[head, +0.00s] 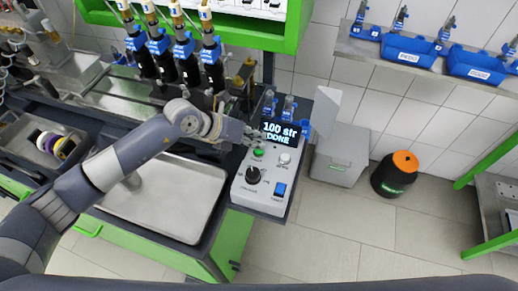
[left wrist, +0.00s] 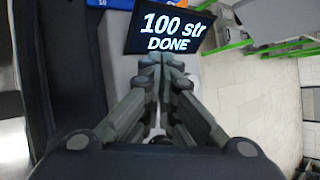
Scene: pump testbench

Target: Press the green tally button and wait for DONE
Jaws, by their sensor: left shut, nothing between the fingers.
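The green tally button (head: 258,153) sits on the sloped white control box (head: 262,190), below the display. The display (head: 281,133) reads "100 str DONE"; the same text shows on the display in the left wrist view (left wrist: 168,33). My left gripper (head: 252,138) is shut and empty, at the upper left of the box just beside the green button. In the left wrist view its closed fingers (left wrist: 162,62) point toward the display's lower edge and hide the button. I cannot tell from these views whether the fingertips touch the box. My right gripper is not in view.
A black knob (head: 253,174), a white button (head: 284,159) and a blue switch (head: 280,189) share the box. A metal tray (head: 190,222) lies to its left. Several blue-collared black cylinders stand behind.

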